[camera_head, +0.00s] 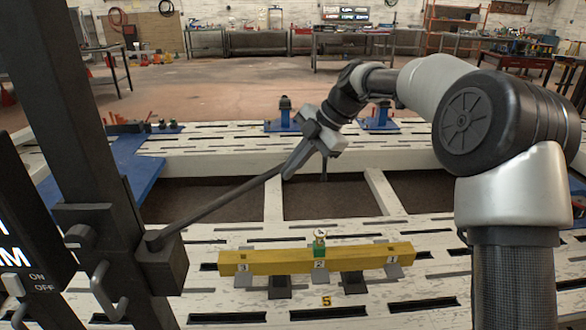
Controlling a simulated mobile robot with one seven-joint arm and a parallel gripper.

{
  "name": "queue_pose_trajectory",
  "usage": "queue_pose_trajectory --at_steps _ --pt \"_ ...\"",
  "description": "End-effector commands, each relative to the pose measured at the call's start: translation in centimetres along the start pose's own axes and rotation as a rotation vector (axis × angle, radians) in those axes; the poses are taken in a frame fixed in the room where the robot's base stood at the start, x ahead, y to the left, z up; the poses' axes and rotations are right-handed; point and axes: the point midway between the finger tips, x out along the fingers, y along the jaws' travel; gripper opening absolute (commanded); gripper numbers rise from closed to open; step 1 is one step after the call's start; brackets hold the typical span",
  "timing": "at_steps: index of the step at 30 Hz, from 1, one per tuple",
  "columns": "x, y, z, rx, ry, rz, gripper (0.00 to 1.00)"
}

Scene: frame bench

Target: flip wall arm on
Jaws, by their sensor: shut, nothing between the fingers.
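A black panel (40,262) stands at the left edge, partly cut off. It carries white lettering ending in "M" and the labels ON above OFF. A small pale switch (13,285) sits left of these labels; I cannot tell its position for sure. A dark post (68,110) stands beside the panel, with a block (162,262) and a long thin dark rod (215,205) reaching up and right. My gripper (287,174) is shut and empty, pointing down-left by the rod's far end. I cannot tell whether they touch. It is well right of the switch.
A yellow bar (270,262) with numbered grey tabs and a small green block (319,246) lies across the slotted white bench frame (235,300). Metal hooked handles (104,290) stick out by the post. Blue fixtures (283,118) stand behind. The frame has open dark gaps.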

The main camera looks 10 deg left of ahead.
Motion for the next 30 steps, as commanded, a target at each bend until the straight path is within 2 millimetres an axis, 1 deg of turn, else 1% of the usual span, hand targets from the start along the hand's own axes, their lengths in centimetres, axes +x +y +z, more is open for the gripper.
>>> queue_pose_trajectory --at_steps 2,3,9,12,15,20,30 --pt "0.0 -0.1 -0.2 0.0 -0.001 -0.002 0.0" --pt "-1.7 0.2 -0.1 0.001 -0.005 0.003 0.0" --pt "-6.3 0.2 0.1 0.002 -0.002 0.0 0.0" --pt "-8.0 0.1 0.2 0.003 -0.003 -0.002 0.0" --pt "-9.2 0.1 0.3 0.003 -0.002 -0.003 0.0" --pt "-10.0 0.1 0.3 0.003 -0.002 -0.005 0.0" --pt "-10.1 0.1 0.2 0.006 -0.003 -0.006 0.0"
